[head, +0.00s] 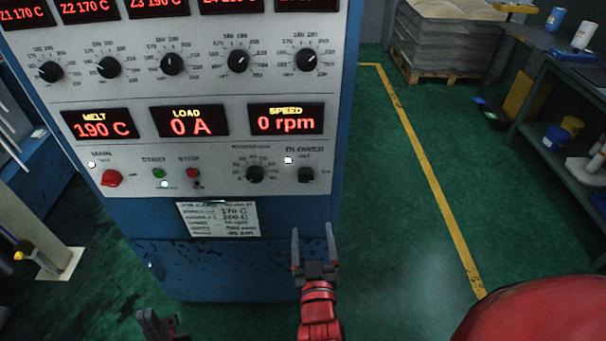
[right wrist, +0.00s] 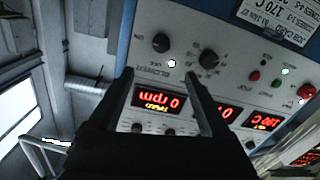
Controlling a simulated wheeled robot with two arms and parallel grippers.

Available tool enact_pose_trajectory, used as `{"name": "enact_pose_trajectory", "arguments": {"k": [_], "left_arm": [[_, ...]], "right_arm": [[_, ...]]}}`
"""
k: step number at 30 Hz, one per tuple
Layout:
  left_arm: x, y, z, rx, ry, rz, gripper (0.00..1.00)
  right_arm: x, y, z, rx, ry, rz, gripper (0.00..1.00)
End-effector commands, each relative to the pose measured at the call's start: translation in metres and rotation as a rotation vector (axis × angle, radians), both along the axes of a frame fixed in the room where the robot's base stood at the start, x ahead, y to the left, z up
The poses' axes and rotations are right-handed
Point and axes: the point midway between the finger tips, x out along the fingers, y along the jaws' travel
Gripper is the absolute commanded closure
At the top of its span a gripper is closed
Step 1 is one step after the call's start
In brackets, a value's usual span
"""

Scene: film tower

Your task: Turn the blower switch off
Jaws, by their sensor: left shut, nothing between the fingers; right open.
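The blower switch (head: 305,175) is a small black rotary knob at the lower right of the grey control panel. Its white lamp (head: 288,160) is lit, and I cannot clearly tell where the knob points. The switch also shows upside down in the right wrist view (right wrist: 161,42), beyond the fingertips and clear of them. My right gripper (head: 312,240) is open and empty, in front of the cabinet and below the switch in the head view. My left gripper (head: 154,318) is shut and empty at the bottom edge, left of the right one.
Left of the switch are the speed knob (head: 255,174), a red stop button (head: 193,173), a green start button (head: 159,174) and the red main switch (head: 111,178). The speed display (head: 286,119) reads 0 rpm.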

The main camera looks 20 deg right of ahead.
Motion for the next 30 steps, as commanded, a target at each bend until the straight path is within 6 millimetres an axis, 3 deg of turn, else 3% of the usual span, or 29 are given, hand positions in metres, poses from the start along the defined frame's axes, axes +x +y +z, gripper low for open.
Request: {"name": "enact_pose_trajectory", "arguments": {"k": [11, 17, 30], "left_arm": [[0.0, 0.0, -0.021, 0.0, 0.0, 0.0, 1.0], [0.0, 0.0, -0.026, 0.0, 0.0, 0.0, 1.0], [0.0, 0.0, 0.001, 0.0, 0.0, 0.0, 1.0]], "right_arm": [[0.028, -0.006, 0.0, -0.006, -0.009, 0.002, 0.18], [0.056, -0.014, 0.001, -0.008, -0.01, 0.0, 0.18], [0.144, -0.035, 0.003, -0.003, -0.002, 0.002, 0.18]]}}
